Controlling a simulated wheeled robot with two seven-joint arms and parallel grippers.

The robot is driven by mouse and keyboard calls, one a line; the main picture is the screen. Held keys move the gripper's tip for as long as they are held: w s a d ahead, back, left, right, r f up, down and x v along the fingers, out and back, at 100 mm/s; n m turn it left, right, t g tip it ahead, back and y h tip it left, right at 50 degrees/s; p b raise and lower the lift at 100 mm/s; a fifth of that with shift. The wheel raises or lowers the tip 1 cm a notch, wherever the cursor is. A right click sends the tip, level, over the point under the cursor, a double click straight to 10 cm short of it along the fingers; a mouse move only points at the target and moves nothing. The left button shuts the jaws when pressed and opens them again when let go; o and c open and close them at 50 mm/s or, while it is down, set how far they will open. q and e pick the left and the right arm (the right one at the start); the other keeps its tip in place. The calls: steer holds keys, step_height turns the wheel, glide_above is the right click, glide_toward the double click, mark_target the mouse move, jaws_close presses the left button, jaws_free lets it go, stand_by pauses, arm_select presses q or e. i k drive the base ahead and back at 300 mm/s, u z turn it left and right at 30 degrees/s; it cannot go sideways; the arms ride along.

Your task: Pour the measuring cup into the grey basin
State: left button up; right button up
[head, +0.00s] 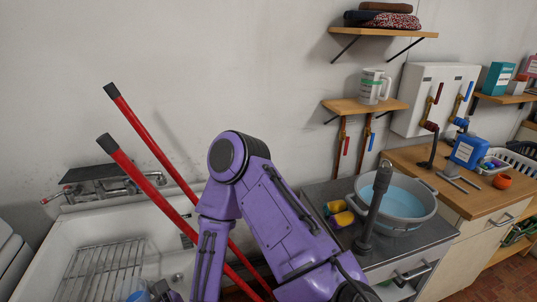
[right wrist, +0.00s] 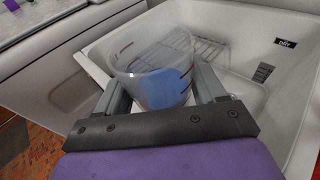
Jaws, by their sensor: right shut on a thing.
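The measuring cup (right wrist: 155,65) is a clear, wide cup with red marks and blue liquid low inside. In the right wrist view it sits between the two fingers of my right gripper (right wrist: 165,88), which is shut on it. The cup is over the white sink. In the head view only a small bluish part of the cup (head: 139,296) shows at the bottom edge, beside my right gripper (head: 160,294). The grey basin (head: 427,214) stands on the grey counter at the right, with light blue water inside. My left gripper is not in view.
The white sink (head: 70,235) holds a wire rack (head: 95,270). Two red poles (head: 150,185) with black ends slant across it. A dark upright post (head: 376,205) stands before the basin, with yellow-and-red items (head: 338,212) beside it. A white jug (head: 374,86) stands on a shelf.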

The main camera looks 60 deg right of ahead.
mark_target(408, 202)
steer(key=u, duration=1.2)
steer(key=k, duration=2.95)
steer(key=z, duration=1.65)
steer(key=i, duration=0.55)
steer(key=u, duration=0.05)
